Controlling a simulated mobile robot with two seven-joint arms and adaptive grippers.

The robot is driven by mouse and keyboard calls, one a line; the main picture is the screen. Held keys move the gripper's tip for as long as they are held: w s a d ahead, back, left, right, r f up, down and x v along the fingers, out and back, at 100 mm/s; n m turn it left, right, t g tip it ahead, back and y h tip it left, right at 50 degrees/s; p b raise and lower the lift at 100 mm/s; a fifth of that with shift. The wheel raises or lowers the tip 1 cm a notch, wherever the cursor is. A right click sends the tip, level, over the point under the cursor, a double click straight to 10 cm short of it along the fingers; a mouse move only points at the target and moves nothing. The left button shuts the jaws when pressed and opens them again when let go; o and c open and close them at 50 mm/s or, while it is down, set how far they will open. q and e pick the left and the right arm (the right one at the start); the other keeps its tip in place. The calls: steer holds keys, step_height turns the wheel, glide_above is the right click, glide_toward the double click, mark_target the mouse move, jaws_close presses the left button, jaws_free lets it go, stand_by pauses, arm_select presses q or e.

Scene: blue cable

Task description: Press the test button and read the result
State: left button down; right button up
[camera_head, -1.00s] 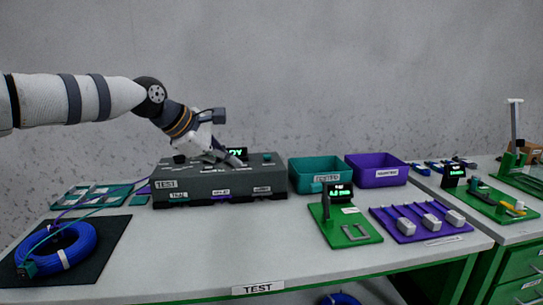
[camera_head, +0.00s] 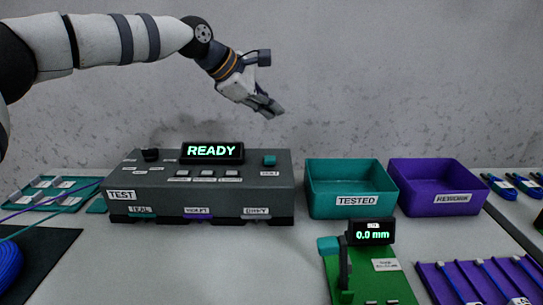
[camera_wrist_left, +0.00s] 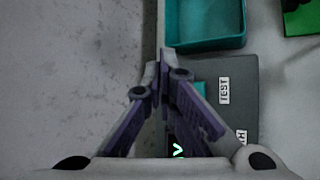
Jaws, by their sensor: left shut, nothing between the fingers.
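The grey tester box (camera_head: 215,195) stands on the table and its display (camera_head: 212,151) reads READY. A teal button (camera_head: 269,160) sits at the right end of its top, with a small label in front. My left gripper (camera_head: 270,108) is shut and empty, in the air above the button and apart from it. In the left wrist view the shut fingertips (camera_wrist_left: 163,62) are in front, and the teal button (camera_wrist_left: 199,88) shows partly hidden behind a finger beside a TEST label (camera_wrist_left: 224,91). My right gripper is in no view.
A teal TESTED bin (camera_head: 350,201) and a purple bin (camera_head: 437,198) stand right of the tester. A green gauge stand with a display (camera_head: 371,233) reading 0.0 mm is in front. A blue cable coil (camera_head: 8,268) lies on a dark mat at left. The table's middle is clear.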

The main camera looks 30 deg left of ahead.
arm_select(q)
steer(key=b, duration=0.2)
glide_above(271, 160)
step_height(271, 160, down, 6)
steer(key=shift+f, duration=0.55)
steer(key=shift+w+f+p, duration=0.1)
steer(key=shift+f+p, duration=0.25)
steer(key=shift+f, duration=0.55)
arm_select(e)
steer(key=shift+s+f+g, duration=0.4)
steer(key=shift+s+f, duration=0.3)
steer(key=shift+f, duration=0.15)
arm_select(q)
steer(key=shift+f, duration=0.1)
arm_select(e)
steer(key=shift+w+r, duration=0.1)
arm_select(q)
steer(key=shift+f, duration=0.35)
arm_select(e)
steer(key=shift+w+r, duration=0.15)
